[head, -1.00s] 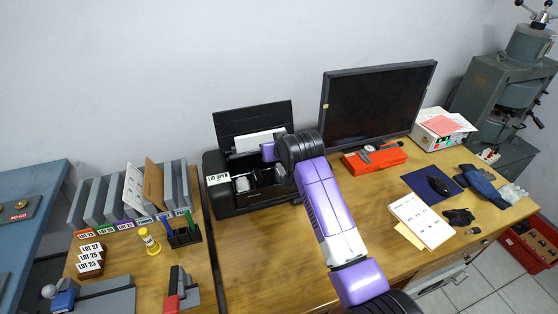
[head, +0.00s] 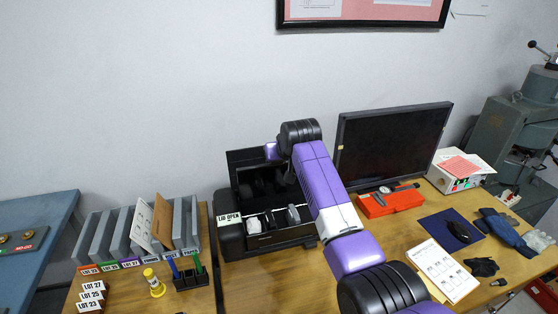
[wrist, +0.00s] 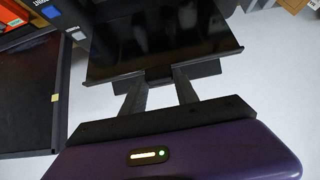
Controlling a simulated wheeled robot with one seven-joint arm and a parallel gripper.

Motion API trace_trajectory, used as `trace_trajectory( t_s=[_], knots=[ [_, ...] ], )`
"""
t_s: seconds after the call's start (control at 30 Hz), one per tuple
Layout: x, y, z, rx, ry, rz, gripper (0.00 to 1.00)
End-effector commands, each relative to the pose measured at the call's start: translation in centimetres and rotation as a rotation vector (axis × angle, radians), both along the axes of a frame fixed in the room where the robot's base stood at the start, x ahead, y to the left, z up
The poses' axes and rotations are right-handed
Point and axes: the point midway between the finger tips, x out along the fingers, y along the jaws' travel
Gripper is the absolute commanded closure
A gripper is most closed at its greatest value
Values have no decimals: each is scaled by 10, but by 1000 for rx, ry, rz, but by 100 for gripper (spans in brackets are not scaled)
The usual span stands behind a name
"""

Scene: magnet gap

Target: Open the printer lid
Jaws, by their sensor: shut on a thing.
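The black printer (head: 264,240) stands on the wooden desk, with a "LID OPEN" label on its front left. Its lid (head: 258,184) stands raised at the back, and the inside with dark and grey parts shows below it. My gripper reaches the lid's upper right from behind my purple arm; its fingers are hidden in the head view. In the wrist view my gripper (wrist: 160,80) is shut on the edge of the glossy black lid (wrist: 165,35).
A monitor (head: 393,146) stands close right of my arm, with an orange case (head: 391,202) before it. A file rack (head: 180,232) and a pen holder (head: 190,276) are at the left. The wall is behind.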

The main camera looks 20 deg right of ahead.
Motion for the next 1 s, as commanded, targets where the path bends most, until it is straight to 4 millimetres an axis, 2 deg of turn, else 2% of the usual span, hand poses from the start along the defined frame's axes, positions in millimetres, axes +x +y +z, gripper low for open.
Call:
trace_trajectory(
  t_s=[0.03,0.43,0.47,0.57,1.0],
  knots=[
    [3,1,6,1,-12,1,100],
    [3,0,7,1,-14,1,100],
    [3,0,7,1,-14,1,62],
    [3,0,6,1,-12,1,42],
    [-2,0,5,1,-4,1,42]
  ],
)
